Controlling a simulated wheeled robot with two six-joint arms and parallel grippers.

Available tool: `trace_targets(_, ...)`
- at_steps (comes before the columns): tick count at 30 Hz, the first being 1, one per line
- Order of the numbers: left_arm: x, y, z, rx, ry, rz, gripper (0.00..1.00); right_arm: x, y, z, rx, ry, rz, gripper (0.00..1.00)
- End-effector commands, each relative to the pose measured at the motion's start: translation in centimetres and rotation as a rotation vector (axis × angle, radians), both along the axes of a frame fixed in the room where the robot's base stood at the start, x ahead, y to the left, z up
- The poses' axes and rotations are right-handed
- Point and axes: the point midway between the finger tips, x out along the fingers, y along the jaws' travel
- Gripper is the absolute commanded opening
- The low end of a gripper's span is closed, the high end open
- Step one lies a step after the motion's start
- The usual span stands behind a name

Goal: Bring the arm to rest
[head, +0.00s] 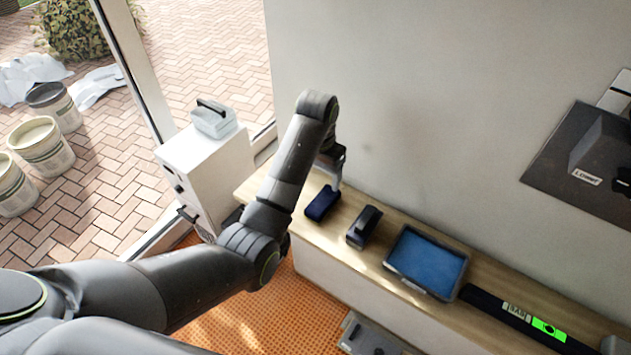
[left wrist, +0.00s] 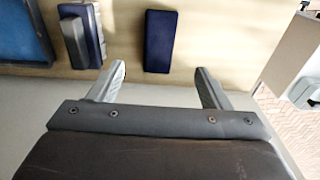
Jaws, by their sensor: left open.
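My left arm reaches in from the left in the head view, with its elbow bent up and its wrist near the wall. My left gripper (head: 336,184) points down over the left part of the wooden ledge (head: 392,229). In the left wrist view, its two fingers (left wrist: 161,72) stand apart with nothing between them. A dark blue block (head: 322,203) lies on the ledge close to the fingertips. It also shows in the left wrist view (left wrist: 160,41), ahead of the fingers and apart from them. My right gripper is not in view.
A dark-handled tool (head: 364,226), a blue-filled tray (head: 427,262) and a black level with a green display (head: 527,318) lie along the ledge to the right. A white cabinet (head: 210,165) stands left of the ledge. An orange mat (head: 250,318) covers the floor below.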

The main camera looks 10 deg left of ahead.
Motion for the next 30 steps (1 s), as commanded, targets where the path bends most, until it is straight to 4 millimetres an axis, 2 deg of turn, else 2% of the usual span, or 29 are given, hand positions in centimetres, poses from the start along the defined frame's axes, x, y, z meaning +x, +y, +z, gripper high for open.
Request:
trace_targets(4, 0.0, 0.0, 0.0, 0.0, 0.001, 0.0, 0.71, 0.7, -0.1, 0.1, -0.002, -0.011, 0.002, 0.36)
trace_targets(13, -0.1, 0.1, -0.1, 0.0, 0.001, 0.001, 0.71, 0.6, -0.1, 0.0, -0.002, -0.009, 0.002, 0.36)
trace_targets(17, -1.0, 1.0, -1.3, -0.005, -0.004, 0.023, 0.71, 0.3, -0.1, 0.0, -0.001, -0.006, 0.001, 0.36)
trace_targets(20, -2.8, 2.7, -3.4, -0.012, -0.021, 0.064, 0.71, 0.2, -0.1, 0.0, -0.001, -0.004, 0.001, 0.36)
trace_targets(23, -5.6, 5.1, -5.9, -0.017, -0.046, 0.12, 0.71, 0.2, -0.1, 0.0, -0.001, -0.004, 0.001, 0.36)
trace_targets(27, -10.2, 8.4, -8.6, -0.014, -0.088, 0.196, 0.71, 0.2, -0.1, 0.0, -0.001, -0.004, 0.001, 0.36)
trace_targets(30, -13.8, 10.6, -9.8, -0.006, -0.118, 0.247, 0.71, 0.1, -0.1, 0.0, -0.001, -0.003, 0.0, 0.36)
